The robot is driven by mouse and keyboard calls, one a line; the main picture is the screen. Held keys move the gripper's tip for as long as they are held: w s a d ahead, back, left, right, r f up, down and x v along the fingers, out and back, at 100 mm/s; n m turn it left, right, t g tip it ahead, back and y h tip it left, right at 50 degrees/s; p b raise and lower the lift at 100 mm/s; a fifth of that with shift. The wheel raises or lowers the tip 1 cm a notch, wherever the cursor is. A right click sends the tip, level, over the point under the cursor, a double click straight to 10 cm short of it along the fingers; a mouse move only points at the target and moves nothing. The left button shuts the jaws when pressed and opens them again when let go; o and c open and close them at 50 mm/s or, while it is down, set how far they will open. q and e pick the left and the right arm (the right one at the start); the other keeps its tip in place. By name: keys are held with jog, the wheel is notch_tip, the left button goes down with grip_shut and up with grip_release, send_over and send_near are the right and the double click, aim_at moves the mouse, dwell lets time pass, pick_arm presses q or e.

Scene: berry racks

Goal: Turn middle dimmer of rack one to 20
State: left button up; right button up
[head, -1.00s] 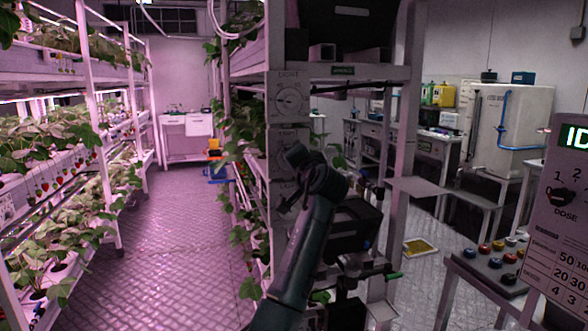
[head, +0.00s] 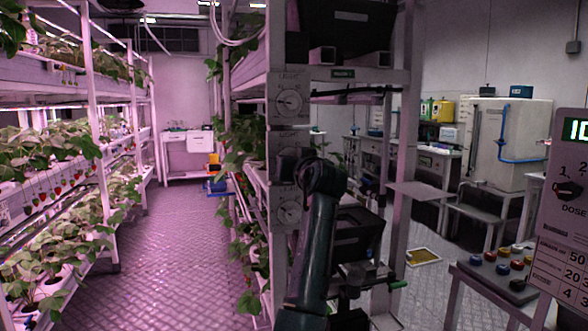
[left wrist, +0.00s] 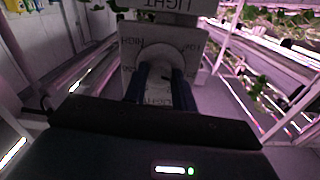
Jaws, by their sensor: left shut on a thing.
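Rack one's post (head: 284,247) carries three white dimmer panels marked LIGHT, one above another. The top dimmer (head: 289,101) and bottom dimmer (head: 289,211) show clear round dials. The middle dimmer's knob is hidden in the head view behind my left gripper (head: 288,164). In the left wrist view the middle dimmer's panel (left wrist: 130,58) appears upside down, with HIGH on the left. There my left gripper (left wrist: 162,88) has its two dark fingers around the knob, shut on it. The knob's setting cannot be read. My right gripper is not in view.
Strawberry shelves (head: 60,150) line the left, with a clear aisle floor (head: 180,245) between. Leaves hang beside the rack post. At the right stand a dose panel (head: 566,225) and a box with coloured buttons (head: 500,265).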

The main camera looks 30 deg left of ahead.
pick_arm(q)
jog(key=shift+f+n, duration=0.1)
jog(key=shift+n, duration=0.5)
jog(key=o, duration=1)
jog(key=b+v, duration=0.2)
jog(key=v, duration=1.1)
jog(key=shift+d, duration=0.1)
